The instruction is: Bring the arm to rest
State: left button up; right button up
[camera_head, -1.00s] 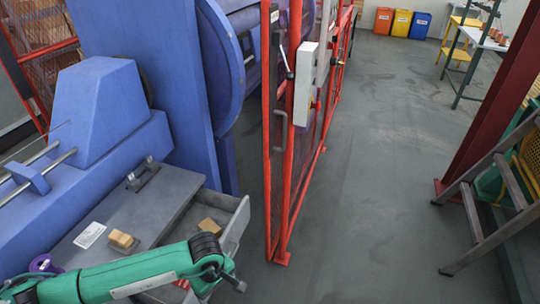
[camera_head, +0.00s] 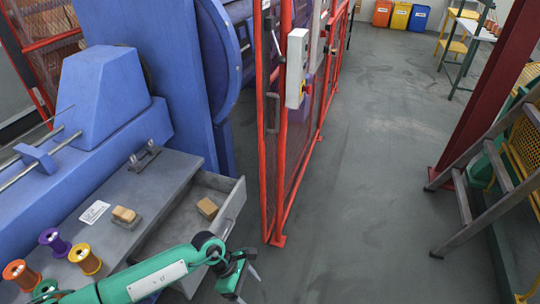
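My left arm (camera_head: 150,276) is green and comes in from the lower left. It reaches across the front of the grey cabinet and its open drawer. My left gripper (camera_head: 247,284) is dark and hangs past the drawer's front, over the floor. Its two fingertips are apart with nothing visible between them. My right gripper is not in view.
The grey cabinet (camera_head: 170,178) holds purple (camera_head: 54,242), yellow (camera_head: 85,259) and orange (camera_head: 20,274) spools and a tan block (camera_head: 125,214). Another block (camera_head: 207,208) lies in the open drawer (camera_head: 232,206). A red mesh fence (camera_head: 301,150) stands behind. The aisle floor (camera_head: 370,170) is clear.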

pick_arm(q)
jog(key=w+d+f+n+t+h, duration=0.2)
jog(key=w+d+f+n+h, duration=0.15)
jog(key=n+h, duration=0.45)
jog(key=w+a+f+n+t+y, duration=0.3)
jog(key=f+n+t, duration=0.5)
jog(key=n, duration=0.9)
jog(key=s+a+f+n+t+y, duration=0.1)
jog(key=s+a+f+n+y, duration=0.2)
jog(key=s+a+f+n, duration=0.35)
jog(key=s+a+f+n+y, duration=0.35)
jog(key=a+f+n, duration=0.45)
jog(key=f+n, duration=0.3)
jog(key=s+a+f+n+g+y, duration=0.1)
jog(key=s+a+f+n+g, duration=0.1)
jog(key=s, duration=0.8)
jog(key=s+a+f+n+g+y, duration=0.2)
jog(key=s+f+n, duration=0.3)
jog(key=s, duration=0.6)
jog(key=s+a+f+n+g+y+b, duration=0.1)
jog(key=s+a+f+n+g, duration=0.1)
jog(key=s+f, duration=0.5)
jog(key=s+n+g, duration=0.1)
jog(key=s+n, duration=0.1)
jog(key=s, duration=0.2)
jog(key=shift+a, duration=0.25)
